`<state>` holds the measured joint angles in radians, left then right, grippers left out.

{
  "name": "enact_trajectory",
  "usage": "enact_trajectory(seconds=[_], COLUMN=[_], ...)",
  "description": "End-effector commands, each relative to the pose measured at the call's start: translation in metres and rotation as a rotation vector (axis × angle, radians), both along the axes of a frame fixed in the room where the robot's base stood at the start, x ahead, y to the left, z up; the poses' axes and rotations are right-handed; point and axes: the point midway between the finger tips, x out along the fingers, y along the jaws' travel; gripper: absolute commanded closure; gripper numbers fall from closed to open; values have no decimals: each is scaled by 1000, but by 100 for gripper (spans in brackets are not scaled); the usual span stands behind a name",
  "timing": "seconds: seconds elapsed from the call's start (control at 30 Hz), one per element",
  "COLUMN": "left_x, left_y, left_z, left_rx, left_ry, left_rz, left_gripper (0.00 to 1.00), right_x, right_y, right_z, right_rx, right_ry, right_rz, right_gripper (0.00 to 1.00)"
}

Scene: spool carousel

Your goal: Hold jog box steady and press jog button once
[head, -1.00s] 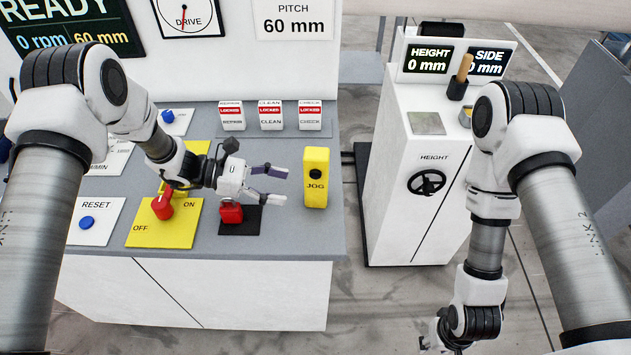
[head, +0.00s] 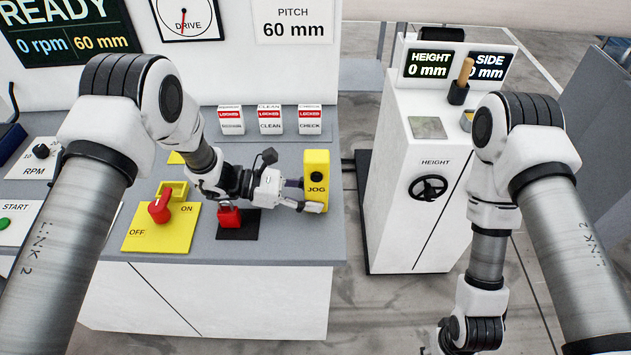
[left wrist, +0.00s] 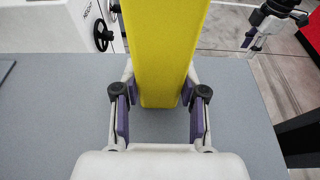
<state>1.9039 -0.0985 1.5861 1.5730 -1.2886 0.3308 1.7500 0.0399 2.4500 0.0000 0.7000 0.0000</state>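The yellow jog box (head: 316,164) stands upright at the right end of the grey bench, with a dark round button above its JOG label. My left gripper (head: 308,196) is at the box's lower part. In the left wrist view the yellow box (left wrist: 168,45) stands between the two spread fingers of this gripper (left wrist: 160,100). The pads lie close along its sides; I cannot tell whether they touch. My right gripper is low at the bottom of the head view, mostly cut off; in the left wrist view its fingers (left wrist: 275,30) look spread and empty.
A red padlock-like piece (head: 229,217) on a dark plate lies just below my left wrist. A yellow OFF/ON panel (head: 135,235) with a red knob is left of it. Several LOCKED blocks (head: 270,122) stand behind. A white HEIGHT cabinet (head: 395,200) stands right, across a floor gap.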

Motion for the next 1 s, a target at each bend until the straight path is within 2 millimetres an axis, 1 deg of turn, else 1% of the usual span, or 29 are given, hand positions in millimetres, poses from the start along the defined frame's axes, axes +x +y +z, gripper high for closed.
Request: enact_trajectory(seconds=[0.03,0.07,0.1,0.13,0.17,1.0], left_x=[0,0,0,0,0,0], left_y=[0,0,0,0,0,0], left_z=[0,0,-1,-1,-1,-2], left_rx=[1,1,1,1,1,3], left_ry=[1,1,1,1,1,2], left_rz=[0,0,0,0,0,1], left_gripper=[78,78,78,78,78,78], right_x=[0,0,0,0,0,0], right_y=[0,0,0,0,0,0], right_z=[0,0,0,0,0,0], right_rx=[0,0,0,0,0,0], right_ry=[0,0,0,0,0,0], right_rz=[0,0,0,0,0,0], right_gripper=[60,71,85,95,100,100])
